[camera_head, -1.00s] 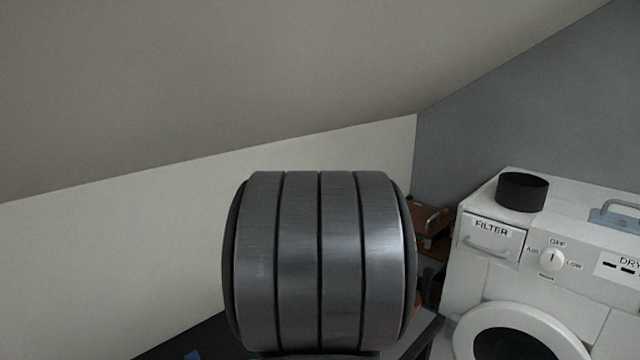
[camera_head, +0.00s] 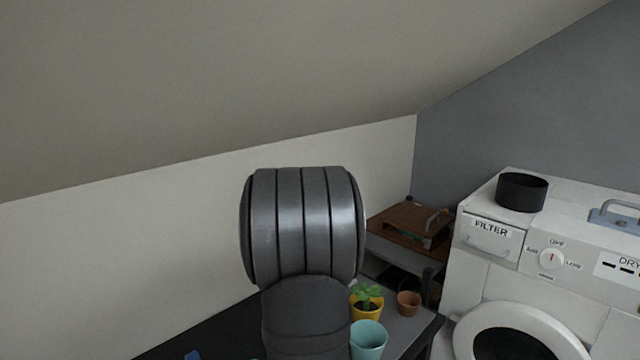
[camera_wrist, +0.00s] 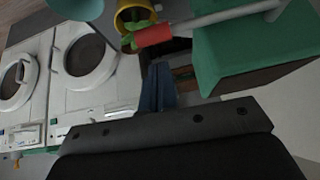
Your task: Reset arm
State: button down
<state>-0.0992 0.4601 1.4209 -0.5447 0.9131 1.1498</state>
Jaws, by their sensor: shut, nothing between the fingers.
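My gripper (camera_wrist: 158,88) shows in the wrist view, its two blue-grey fingers together with nothing between them. It points towards the table items and is apart from them as far as I can tell. In the head view only a grey ribbed part of my arm (camera_head: 305,225) shows, standing in front of the white wall; the gripper is hidden there.
On the dark table (camera_head: 408,328) stand a yellow pot with a plant (camera_head: 367,303), a terracotta pot (camera_head: 408,303) and a teal cup (camera_head: 368,340). A white dryer (camera_head: 480,275) carries a black bowl (camera_head: 522,191).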

notch_tip(320, 180, up, 3)
jog(key=shift+w+a+f, duration=0.1)
jog(key=s+a+r+n+y, duration=0.1)
jog(key=a+r+n, duration=0.3)
jog(key=n, duration=0.6)
jog(key=shift+s+r+y, duration=0.4)
jog(key=shift+s, duration=0.35)
jog(key=shift+a+n, duration=0.1)
jog(key=shift+n, duration=0.2)
jog(key=shift+s+d+r+m+h, duration=0.1)
jog(key=shift+s+r+m+h, duration=0.2)
jog(key=shift+m, duration=1.25)
jog(key=shift+s+d+r+m+h, duration=0.1)
jog(key=shift+r+m+h, duration=0.3)
jog(key=shift+m, duration=1.1)
jog(key=shift+s+d+r+m+h, duration=0.15)
jog(key=shift+r+m, duration=0.25)
jog(key=shift+m, duration=1.15)
jog(key=shift+a, duration=0.1)
